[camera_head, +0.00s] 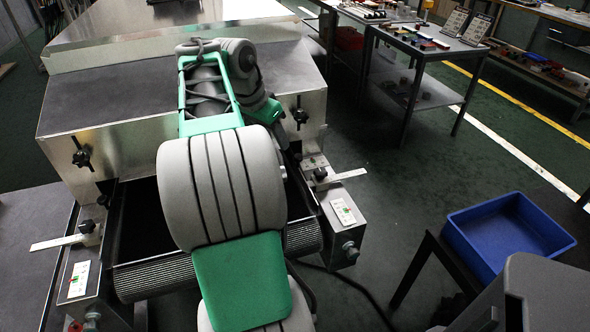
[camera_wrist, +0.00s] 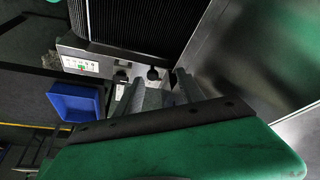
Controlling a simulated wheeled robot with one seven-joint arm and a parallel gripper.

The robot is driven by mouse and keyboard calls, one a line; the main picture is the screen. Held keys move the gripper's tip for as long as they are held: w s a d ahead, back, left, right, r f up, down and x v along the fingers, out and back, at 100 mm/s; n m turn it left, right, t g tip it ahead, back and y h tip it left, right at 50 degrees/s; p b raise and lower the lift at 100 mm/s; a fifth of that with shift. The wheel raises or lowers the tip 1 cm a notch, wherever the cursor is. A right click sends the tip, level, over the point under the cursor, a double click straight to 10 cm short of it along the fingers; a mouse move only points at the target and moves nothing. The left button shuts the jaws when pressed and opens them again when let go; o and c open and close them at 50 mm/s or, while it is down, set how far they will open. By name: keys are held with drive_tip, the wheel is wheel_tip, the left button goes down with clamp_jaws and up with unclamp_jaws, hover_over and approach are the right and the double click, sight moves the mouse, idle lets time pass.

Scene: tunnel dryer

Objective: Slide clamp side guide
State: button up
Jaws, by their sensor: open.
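The tunnel dryer has a dark conveyor belt (camera_head: 160,275), which also shows ribbed in the wrist view (camera_wrist: 130,22). A right-side clamp with a pale metal strip (camera_head: 340,177) sits beside the belt. A similar left clamp and strip (camera_head: 58,243) sit at the other side. Black knobs (camera_head: 300,113) (camera_head: 81,155) are on the metal front hood. In the wrist view, my gripper (camera_wrist: 156,82) is open. One black knob (camera_wrist: 153,74) appears between its fingers and another (camera_wrist: 121,76) just left; contact cannot be told. My arm hides the gripper in the head view.
A blue bin (camera_head: 508,235) stands right of the dryer and also shows in the wrist view (camera_wrist: 75,101). Tables with small parts (camera_head: 425,42) stand at the back right. Dark floor (camera_head: 430,165) between is clear. A cable lies near the dryer's right leg.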

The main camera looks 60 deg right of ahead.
sight(298, 156)
drive_tip(key=shift+m+g, duration=0.3)
drive_tip(key=shift+m, duration=0.6)
drive_tip(key=s+d+f+b, duration=0.1)
drive_tip(key=f, duration=0.1)
drive_tip(key=s+d+f+b, duration=0.1)
drive_tip(key=d+f, duration=0.1)
drive_tip(key=f, duration=0.1)
drive_tip(key=s+d+f+b, duration=0.1)
drive_tip(key=d+f, duration=0.1)
drive_tip(key=shift+s+d+f, duration=0.1)
drive_tip(key=shift+s+f, duration=0.2)
drive_tip(key=shift+s, duration=0.1)
drive_tip(key=shift+c, duration=0.4)
clamp_jaws()
